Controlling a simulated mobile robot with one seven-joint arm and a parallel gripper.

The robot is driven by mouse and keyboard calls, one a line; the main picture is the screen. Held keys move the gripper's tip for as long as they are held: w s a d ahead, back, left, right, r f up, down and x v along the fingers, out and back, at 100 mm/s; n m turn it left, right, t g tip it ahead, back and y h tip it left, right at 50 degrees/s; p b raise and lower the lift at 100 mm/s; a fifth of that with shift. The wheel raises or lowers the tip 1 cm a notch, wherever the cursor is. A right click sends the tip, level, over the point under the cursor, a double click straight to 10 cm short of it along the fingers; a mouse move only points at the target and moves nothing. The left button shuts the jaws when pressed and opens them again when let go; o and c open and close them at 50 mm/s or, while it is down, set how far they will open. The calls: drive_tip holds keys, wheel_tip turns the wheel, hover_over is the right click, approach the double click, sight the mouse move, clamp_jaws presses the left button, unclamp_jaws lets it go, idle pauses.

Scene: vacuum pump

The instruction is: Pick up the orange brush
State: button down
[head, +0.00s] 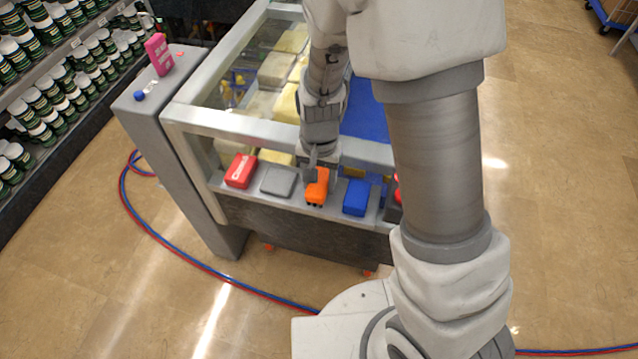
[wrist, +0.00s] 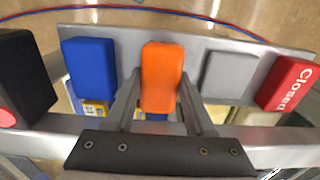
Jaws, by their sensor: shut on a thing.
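The orange brush (head: 317,187) is at the front ledge of the glass-topped machine, between a grey block and a blue block. It also shows upright in the middle of the wrist view (wrist: 161,75). My gripper (head: 314,168) reaches down to it from above. In the wrist view my gripper (wrist: 160,108) has one finger on each side of the brush and is shut on it. The head view shows dark bits at the brush's lower end. I cannot tell whether the brush touches the ledge.
On the ledge (wrist: 137,40) are a red "Closed" block (head: 240,171), a grey block (head: 278,181) and a blue block (head: 356,197). A black block with a red part (wrist: 22,80) is beyond the blue one. Hoses (head: 170,235) lie on the floor. Shelves of jars stand left.

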wheel_tip(320, 180, up, 10)
drive_tip(key=shift+r+p, duration=0.25)
drive_tip(key=shift+p, duration=0.35)
drive_tip(key=c, duration=0.9)
unclamp_jaws()
drive_tip(key=c, duration=0.5)
drive_tip(key=shift+c, duration=0.2)
drive_tip(key=shift+s, duration=0.15)
